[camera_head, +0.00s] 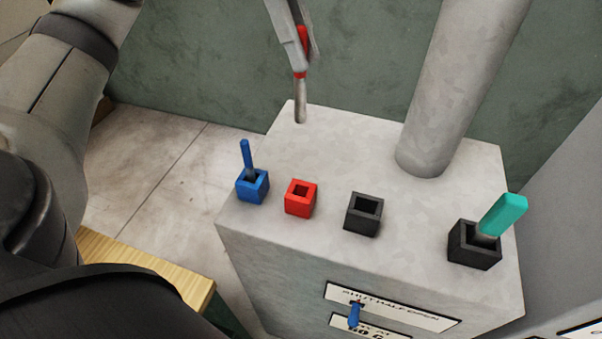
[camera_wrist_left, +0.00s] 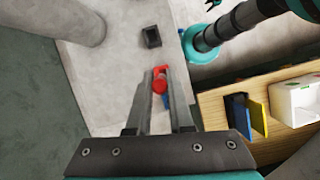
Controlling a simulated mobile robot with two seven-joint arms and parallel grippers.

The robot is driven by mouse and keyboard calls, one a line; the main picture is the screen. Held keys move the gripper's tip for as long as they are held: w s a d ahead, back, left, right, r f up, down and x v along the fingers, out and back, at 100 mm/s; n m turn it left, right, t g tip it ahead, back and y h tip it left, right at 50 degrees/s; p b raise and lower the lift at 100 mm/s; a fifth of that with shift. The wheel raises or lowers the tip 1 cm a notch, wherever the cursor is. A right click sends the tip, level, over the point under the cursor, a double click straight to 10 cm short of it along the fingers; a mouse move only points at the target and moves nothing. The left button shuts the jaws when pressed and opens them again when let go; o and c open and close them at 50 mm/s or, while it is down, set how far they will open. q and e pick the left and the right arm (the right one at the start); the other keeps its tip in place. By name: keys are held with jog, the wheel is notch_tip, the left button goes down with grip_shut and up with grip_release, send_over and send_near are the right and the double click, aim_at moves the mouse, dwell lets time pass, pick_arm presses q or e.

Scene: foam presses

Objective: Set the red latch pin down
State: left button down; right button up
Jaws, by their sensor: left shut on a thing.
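My left gripper (camera_head: 301,50) reaches down from the top of the head view, shut on the red latch pin (camera_head: 299,102). The pin's red part is between the fingers, and its grey metal shaft hangs down nearly upright above the back of the grey block. In the left wrist view my left gripper's (camera_wrist_left: 161,82) fingers close around the red pin (camera_wrist_left: 160,86). On the block's top is a red square socket (camera_head: 300,199) with an open, empty-looking hole, in front of the pin and apart from it. My right gripper does not show clearly.
A blue socket (camera_head: 252,188) holds an upright blue pin (camera_head: 247,156). A black socket (camera_head: 362,215) is empty; another (camera_head: 473,248) holds a tilted teal-handled pin (camera_head: 502,214). A thick grey column (camera_head: 455,85) rises behind. A wooden table (camera_wrist_left: 212,113) carries a white container (camera_wrist_left: 294,103).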

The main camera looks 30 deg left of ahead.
pick_arm(q)
jog(key=b, duration=0.1)
send_over(299, 123)
jog(key=f, duration=0.6)
jog(key=shift+w+a+f, duration=0.15)
jog(key=shift+w, duration=0.15)
notch_tip(299, 123, down, 14)
jog(key=shift+w+r, duration=0.15)
jog(key=shift+r, duration=0.05)
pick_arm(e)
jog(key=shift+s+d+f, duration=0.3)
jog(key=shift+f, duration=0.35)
pick_arm(q)
jog(key=shift+f, duration=0.1)
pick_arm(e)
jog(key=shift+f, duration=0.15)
pick_arm(q)
jog(key=c, duration=1.2)
grip_release()
jog(key=shift+f+b, duration=0.1)
jog(key=shift+b, duration=0.25)
jog(key=shift+c, duration=0.2)
jog(key=o, duration=0.4)
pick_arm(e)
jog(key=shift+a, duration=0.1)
